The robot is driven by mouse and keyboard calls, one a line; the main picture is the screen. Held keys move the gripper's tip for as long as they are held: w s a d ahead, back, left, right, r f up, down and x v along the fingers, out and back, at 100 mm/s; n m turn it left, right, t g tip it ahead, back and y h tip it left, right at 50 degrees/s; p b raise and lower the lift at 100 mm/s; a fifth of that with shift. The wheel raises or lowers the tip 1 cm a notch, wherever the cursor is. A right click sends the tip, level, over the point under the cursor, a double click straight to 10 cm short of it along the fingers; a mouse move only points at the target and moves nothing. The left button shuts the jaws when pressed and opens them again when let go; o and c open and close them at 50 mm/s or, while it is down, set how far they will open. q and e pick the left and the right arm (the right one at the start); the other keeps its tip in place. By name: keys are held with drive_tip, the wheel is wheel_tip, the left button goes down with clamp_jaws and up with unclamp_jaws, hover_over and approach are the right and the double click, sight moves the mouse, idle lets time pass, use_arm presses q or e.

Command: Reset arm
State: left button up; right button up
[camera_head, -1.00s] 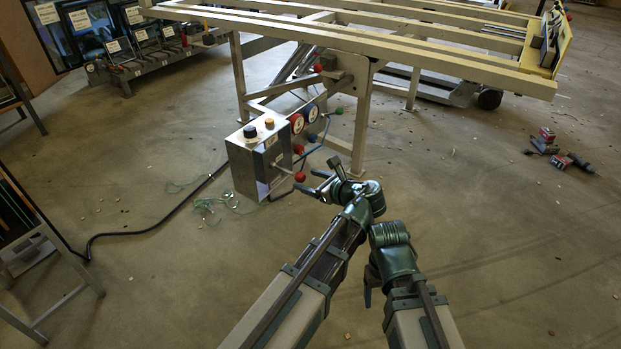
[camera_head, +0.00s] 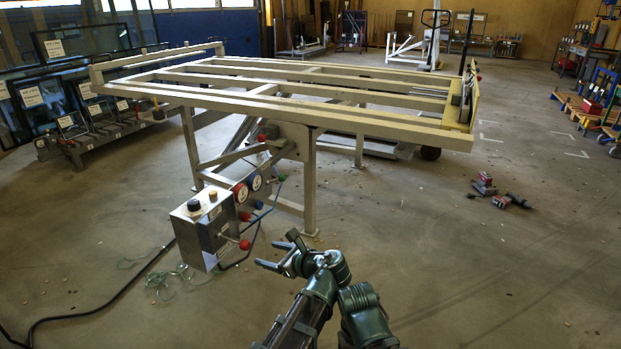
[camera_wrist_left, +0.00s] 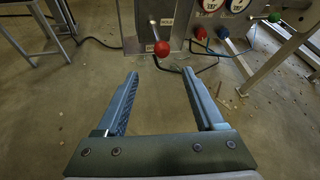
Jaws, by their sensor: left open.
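My left gripper (camera_head: 276,254) is open and empty in the head view, in front of and to the right of the control box. In the left wrist view its two fingers (camera_wrist_left: 160,98) are spread with bare floor between them. The metal control box (camera_head: 203,231) has a lever with a red ball knob (camera_head: 245,244), which is apart from my fingertips. The red knob (camera_wrist_left: 162,48) shows beyond the fingers in the left wrist view. My right arm shows at the bottom of the head view, but its gripper is not visible.
The tilting frame table (camera_head: 330,117) stands behind the box, its top roughly level. A black cable (camera_head: 95,310) and green string lie on the floor at left. Power tools (camera_head: 500,193) lie on the floor at right. Glass panes lean at the far left.

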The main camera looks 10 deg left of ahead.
use_arm(q)
drive_tip(key=s+a+f+n+g+h, duration=0.3)
drive_tip(key=s+f+n+g+h, duration=0.15)
drive_tip(key=s+f+n, duration=0.4)
drive_tip(key=s+d+f+n+g+h, duration=0.2)
drive_tip(key=s+d+n+h, duration=0.1)
drive_tip(key=s+d+n, duration=0.3)
drive_tip(key=s+d+f+n+g+h, duration=0.1)
drive_tip(key=s+d+f+n+h, duration=0.15)
drive_tip(key=s+d+n, duration=0.4)
wheel_tip(320, 180, up, 38)
drive_tip(key=w+d+m+p, duration=0.1)
drive_tip(key=d+m+p, duration=0.1)
drive_tip(key=p, duration=3.6)
drive_tip(key=shift+d+f, duration=0.15)
drive_tip(key=shift+f, duration=0.05)
